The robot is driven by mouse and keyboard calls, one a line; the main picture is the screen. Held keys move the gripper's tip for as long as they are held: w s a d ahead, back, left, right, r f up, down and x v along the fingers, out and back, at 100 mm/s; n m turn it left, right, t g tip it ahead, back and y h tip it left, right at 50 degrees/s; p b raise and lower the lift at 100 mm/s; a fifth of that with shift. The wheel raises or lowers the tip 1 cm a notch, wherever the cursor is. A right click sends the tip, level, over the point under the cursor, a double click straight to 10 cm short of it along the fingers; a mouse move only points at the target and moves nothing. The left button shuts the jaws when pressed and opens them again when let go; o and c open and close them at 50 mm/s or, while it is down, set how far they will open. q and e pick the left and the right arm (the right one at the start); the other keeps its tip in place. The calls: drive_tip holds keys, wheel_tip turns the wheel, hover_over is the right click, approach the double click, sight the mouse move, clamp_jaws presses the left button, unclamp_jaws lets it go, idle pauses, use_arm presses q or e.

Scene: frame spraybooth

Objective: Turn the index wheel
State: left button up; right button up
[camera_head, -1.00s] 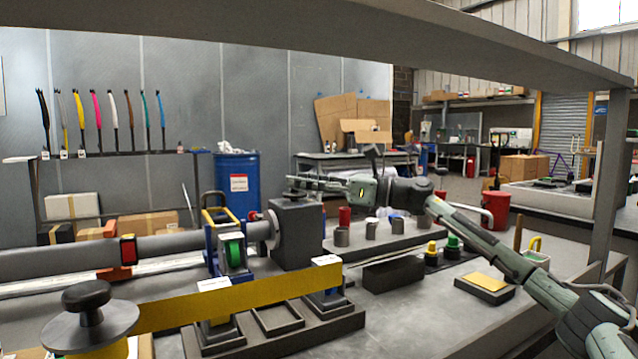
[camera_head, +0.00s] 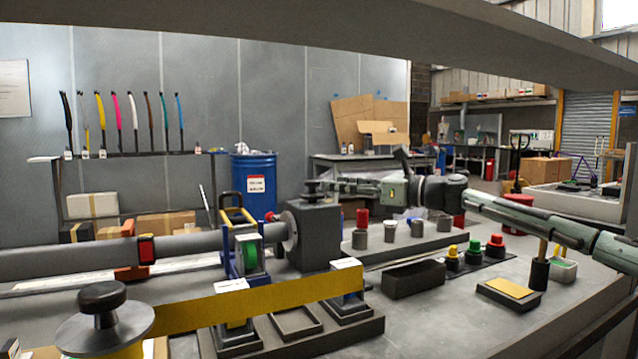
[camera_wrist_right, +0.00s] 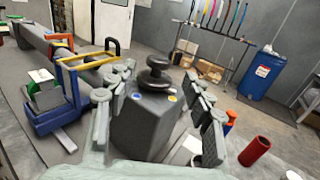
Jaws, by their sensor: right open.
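A dark wheel with a round knob (camera_head: 313,187) sits on top of a grey box (camera_head: 316,240) at the end of a long grey tube. I take it to be the index wheel, though no label shows. My right gripper (camera_head: 328,187) comes in from the right at the height of the knob. In the right wrist view, its open fingers (camera_wrist_right: 158,82) stand apart on either side of the wheel (camera_wrist_right: 155,78) and the box. I cannot tell whether a finger touches them. My left gripper is out of view.
A yellow bar (camera_head: 255,300) and a large disc with a black knob (camera_head: 105,320) stand in front. Grey cups (camera_head: 390,231) and an open black bin (camera_head: 415,280) lie right of the box. A blue drum (camera_head: 253,180) stands behind.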

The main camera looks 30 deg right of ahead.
sight(313, 182)
drive_tip(key=p+x, duration=0.1)
drive_tip(key=x, duration=0.6)
drive_tip(key=shift+w+a, duration=0.15)
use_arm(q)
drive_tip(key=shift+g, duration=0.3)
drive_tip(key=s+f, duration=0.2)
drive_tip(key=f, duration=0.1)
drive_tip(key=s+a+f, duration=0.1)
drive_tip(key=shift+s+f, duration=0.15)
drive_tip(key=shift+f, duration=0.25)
